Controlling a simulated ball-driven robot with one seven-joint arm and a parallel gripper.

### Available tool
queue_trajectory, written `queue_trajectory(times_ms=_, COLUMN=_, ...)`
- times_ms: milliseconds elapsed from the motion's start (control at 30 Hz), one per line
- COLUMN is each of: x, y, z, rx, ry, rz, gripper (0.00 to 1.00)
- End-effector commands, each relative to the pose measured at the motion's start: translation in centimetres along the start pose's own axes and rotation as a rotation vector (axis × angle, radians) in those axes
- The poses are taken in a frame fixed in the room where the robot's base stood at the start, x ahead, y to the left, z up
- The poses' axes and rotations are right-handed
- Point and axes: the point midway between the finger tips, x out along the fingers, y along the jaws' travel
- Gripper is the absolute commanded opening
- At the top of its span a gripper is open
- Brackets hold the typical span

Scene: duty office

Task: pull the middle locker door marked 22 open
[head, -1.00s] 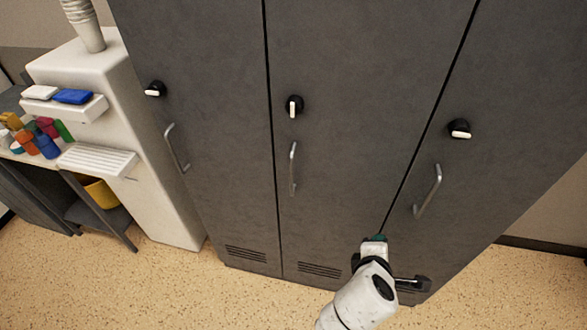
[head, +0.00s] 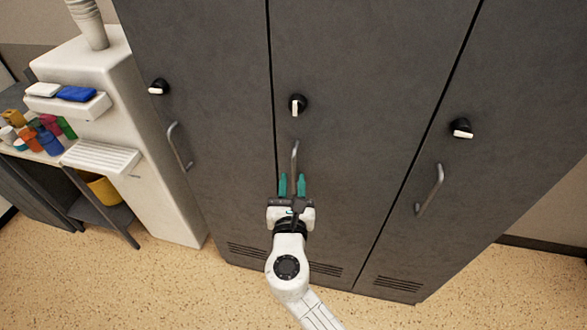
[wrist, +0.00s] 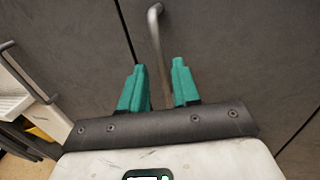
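The middle locker door (head: 340,60) is dark grey and looks flush with its neighbours. Its number cannot be read. It has a black knob with a white lever (head: 297,105) and, below that, a grey vertical bar handle (head: 295,153). My gripper (head: 292,181) is in front of the handle's lower part, its two teal fingers apart, one on each side of the bar. In the wrist view, the handle (wrist: 156,40) runs down between the open fingertips (wrist: 158,68). I cannot tell whether either finger touches it.
The left locker door (head: 200,60) and right locker door (head: 500,90) have similar handles and knobs. A white unit (head: 150,190) and a table with coloured containers (head: 48,142) stand at the left. Speckled floor (head: 120,285) is clear in front.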

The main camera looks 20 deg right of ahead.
Motion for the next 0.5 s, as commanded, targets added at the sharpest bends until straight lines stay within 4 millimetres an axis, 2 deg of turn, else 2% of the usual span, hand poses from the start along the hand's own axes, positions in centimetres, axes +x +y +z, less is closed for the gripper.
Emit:
queue_trajectory(times_ms=100, x=2.1, y=-0.1, z=0.0, rx=0.001, ry=0.0, rz=-0.003, gripper=0.31)
queue_trajectory(times_ms=200, x=3.3, y=0.0, z=0.0, rx=0.001, ry=0.0, rz=-0.002, gripper=0.31)
queue_trajectory(times_ms=500, x=4.6, y=-0.1, z=0.0, rx=0.001, ry=0.001, rz=-0.002, gripper=0.31)
